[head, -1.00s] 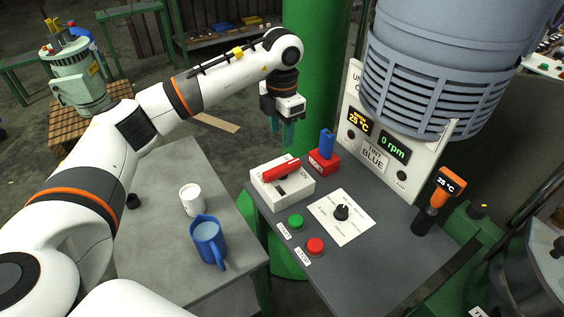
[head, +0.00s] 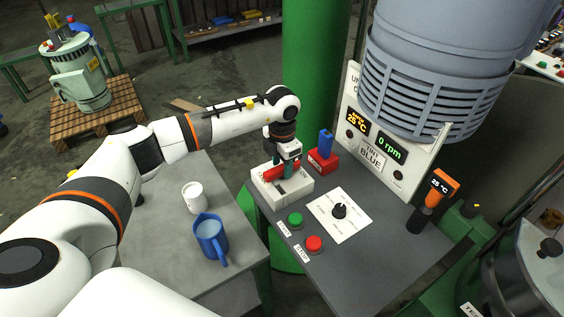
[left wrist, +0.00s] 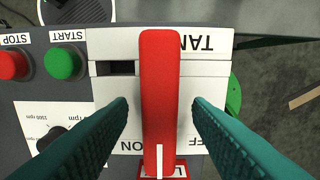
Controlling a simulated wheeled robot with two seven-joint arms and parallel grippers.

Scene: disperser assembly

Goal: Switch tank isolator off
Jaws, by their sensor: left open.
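The tank isolator (head: 296,188) is a white box with a red handle at the left rear of the grey control table. In the left wrist view the red handle (left wrist: 160,95) runs lengthwise over the box (left wrist: 108,92), between a partly hidden ON label and an OFF label. My left gripper (head: 285,167) is right over the handle. In the left wrist view its two green fingers (left wrist: 160,115) are open, one on each side of the handle, with a gap to it on both sides. My right gripper is not in view.
A red block with a blue top (head: 324,151) stands just behind the isolator. The green START button (head: 295,219), red STOP button (head: 313,243) and a black knob (head: 339,211) lie in front. A mug (head: 194,197) and blue jug (head: 211,236) stand on the left table.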

